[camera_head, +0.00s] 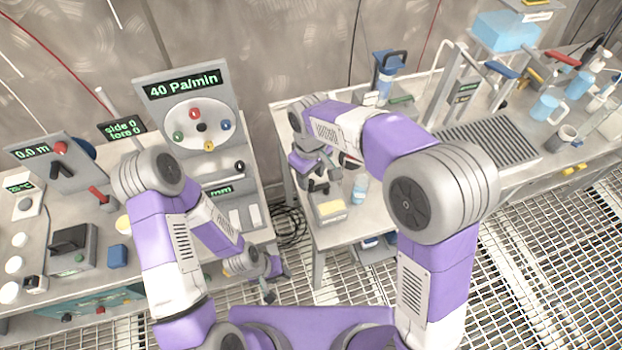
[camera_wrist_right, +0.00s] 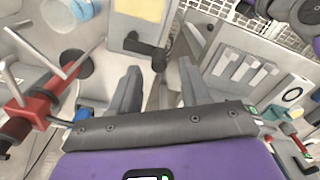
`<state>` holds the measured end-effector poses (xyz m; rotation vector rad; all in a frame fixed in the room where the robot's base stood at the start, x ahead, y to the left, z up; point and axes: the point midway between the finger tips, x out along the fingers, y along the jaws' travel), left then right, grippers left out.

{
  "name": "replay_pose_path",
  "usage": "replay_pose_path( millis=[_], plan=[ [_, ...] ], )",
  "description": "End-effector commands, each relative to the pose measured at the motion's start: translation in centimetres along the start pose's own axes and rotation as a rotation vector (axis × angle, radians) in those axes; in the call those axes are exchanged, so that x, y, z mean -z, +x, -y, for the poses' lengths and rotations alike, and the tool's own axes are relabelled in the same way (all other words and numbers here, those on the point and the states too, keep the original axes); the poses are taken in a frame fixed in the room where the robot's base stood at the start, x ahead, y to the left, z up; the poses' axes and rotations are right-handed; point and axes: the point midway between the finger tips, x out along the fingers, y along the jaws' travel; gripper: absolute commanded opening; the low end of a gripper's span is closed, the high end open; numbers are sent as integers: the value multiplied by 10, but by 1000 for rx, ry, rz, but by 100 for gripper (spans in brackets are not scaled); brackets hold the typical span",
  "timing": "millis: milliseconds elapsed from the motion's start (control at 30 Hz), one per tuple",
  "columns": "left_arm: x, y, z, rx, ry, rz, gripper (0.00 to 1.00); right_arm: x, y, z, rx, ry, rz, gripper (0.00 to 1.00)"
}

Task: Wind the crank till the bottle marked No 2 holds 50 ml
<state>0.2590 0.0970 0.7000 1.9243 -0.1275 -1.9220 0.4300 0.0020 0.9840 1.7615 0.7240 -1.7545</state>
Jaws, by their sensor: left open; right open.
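My right gripper (camera_head: 318,178) is over the near left part of the right bench, and its open fingers also show in the right wrist view (camera_wrist_right: 158,85). A dark grey crank-like handle (camera_wrist_right: 146,48) lies just beyond the fingertips, roughly between them, and the jaws hold nothing. A small bottle with light blue contents (camera_head: 360,190) stands to the right of this gripper; I cannot read a number or level on it. A light blue round shape shows in the right wrist view (camera_wrist_right: 82,10). My left gripper (camera_head: 277,283) is open and empty, low by the left bench's right edge.
A yellow-topped block (camera_head: 331,209) sits at the right bench's near edge. A blue-topped dispenser (camera_head: 388,68) and a ribbed grey tray (camera_head: 487,143) stand farther right. A display panel reading 40 Pa/min (camera_head: 183,86) stands on the left bench. Grating floor lies between the benches.

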Motion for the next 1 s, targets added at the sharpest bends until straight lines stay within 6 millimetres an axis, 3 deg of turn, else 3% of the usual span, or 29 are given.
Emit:
replay_pose_path(
  millis=[200,567,900,1000],
  plan=[
    [1,8,3,0,0,-1,43,0,30,0,1,0,2,46],
    [1,8,3,0,0,-1,43,0,36,0,1,1,-1,46],
    [1,8,3,0,0,-1,43,0,36,0,1,1,0,0],
    [1,8,3,0,0,-1,43,0,36,0,1,1,0,0]
  ],
)
